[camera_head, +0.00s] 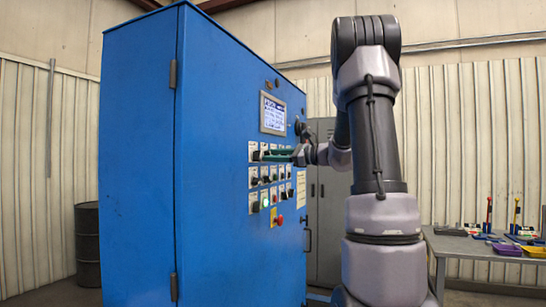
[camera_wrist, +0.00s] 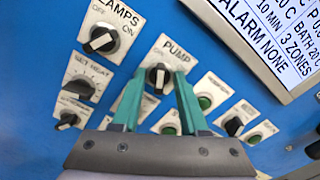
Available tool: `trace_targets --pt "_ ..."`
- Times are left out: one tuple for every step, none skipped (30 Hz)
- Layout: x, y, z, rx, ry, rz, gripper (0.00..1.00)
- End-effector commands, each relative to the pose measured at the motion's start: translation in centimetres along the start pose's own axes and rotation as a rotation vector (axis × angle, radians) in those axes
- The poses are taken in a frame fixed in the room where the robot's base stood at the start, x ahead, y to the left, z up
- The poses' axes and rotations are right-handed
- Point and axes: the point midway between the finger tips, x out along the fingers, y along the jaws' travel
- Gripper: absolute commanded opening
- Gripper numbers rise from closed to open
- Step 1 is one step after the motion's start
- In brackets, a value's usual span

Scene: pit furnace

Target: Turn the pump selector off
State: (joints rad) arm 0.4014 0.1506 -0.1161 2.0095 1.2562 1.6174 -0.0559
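The pump selector (camera_wrist: 158,77) is a black rotary knob on a white plate marked PUMP, in the middle of the wrist view. The lower part of its plate is partly hidden by my fingers, and its exact pointer setting is hard to read. My gripper (camera_wrist: 160,82) has two green fingers, spread apart, one on each side of the knob. Whether they touch it, I cannot tell. In the head view my gripper (camera_head: 265,155) reaches from the right to the top row of controls on the blue cabinet (camera_head: 140,160). The knob itself is mostly hidden there.
The lamps selector (camera_wrist: 103,41) is up and left of the pump selector; a small dial (camera_wrist: 80,89) is below it. Green buttons (camera_wrist: 205,101) lie to the right. A display (camera_head: 272,114) is above the controls. A table (camera_head: 470,246) stands at right.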

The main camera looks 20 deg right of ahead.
Motion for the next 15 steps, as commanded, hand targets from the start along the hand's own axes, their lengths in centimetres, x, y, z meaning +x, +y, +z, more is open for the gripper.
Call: trace_targets --pt "0.0 0.0 0.0 0.0 0.0 0.0 0.45" --pt "0.0 0.0 0.0 0.0 0.0 0.0 0.45" --pt "0.0 0.0 0.0 0.0 0.0 0.0 0.45" --pt "0.0 0.0 0.0 0.0 0.0 0.0 0.45" --pt "0.0 0.0 0.0 0.001 0.0 0.0 0.45" --pt "0.0 0.0 0.0 0.001 0.0 0.0 0.45" --pt "0.0 0.0 0.0 0.001 0.0 0.0 0.45" --pt "0.0 0.0 0.0 0.001 0.0 0.0 0.45" --pt "-0.1 0.0 0.0 0.001 0.0 0.0 0.45" --pt "-0.2 0.0 0.0 0.001 0.0 -0.001 0.45" --pt "-0.5 -0.1 0.0 0.0 0.001 -0.001 0.45" --pt "-0.9 -0.1 0.0 0.0 0.001 -0.003 0.45" --pt "-1.2 -0.1 0.0 0.0 0.001 -0.003 0.45" --pt "-1.7 -0.1 0.0 -0.001 0.001 -0.002 0.45" --pt "-2.4 -0.1 0.0 0.0 0.001 -0.003 0.45"
